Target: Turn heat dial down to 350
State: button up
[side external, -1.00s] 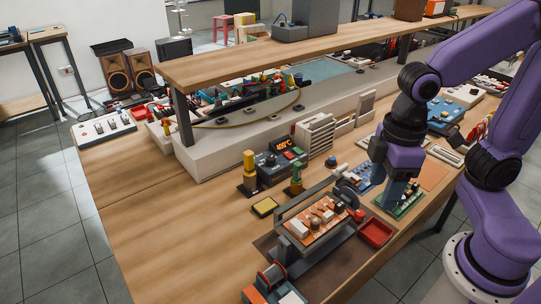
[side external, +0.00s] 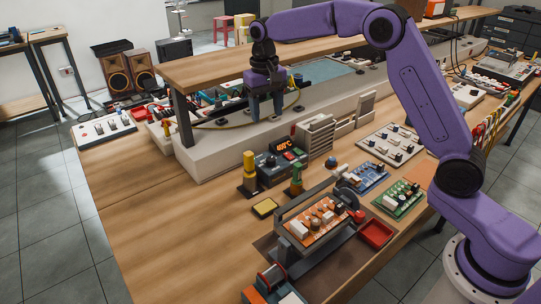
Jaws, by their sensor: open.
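The soldering station (side external: 281,164) is a dark box on the bench with a lit red display (side external: 284,146) that appears to read 400°C. Its heat dial (side external: 270,161) is a small knob on the front face, too small to read its setting. My gripper (side external: 266,112) points down, open and empty, above and behind the station in the picture, over the raised back ledge. It is apart from the dial.
A yellow-topped holder (side external: 249,172) stands left of the station, and a green and yellow stand (side external: 296,180) in front. A grey slotted rack (side external: 317,136) is at its right. The wooden shelf (side external: 330,50) overhangs behind. The bench's left front is clear.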

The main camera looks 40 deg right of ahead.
aim_at(271, 159)
jog(key=shift+m, duration=0.8)
jog(key=w+d+f, duration=0.1)
jog(key=f, duration=0.5)
jog(key=w+d+f, duration=0.1)
jog(key=f, duration=0.5)
jog(key=d+f, duration=0.1)
jog(key=f, duration=0.5)
jog(key=shift+w+d+f, duration=0.2)
jog(key=shift+w+d, duration=0.05)
jog(key=shift+w, duration=0.15)
jog(key=c, duration=1.1)
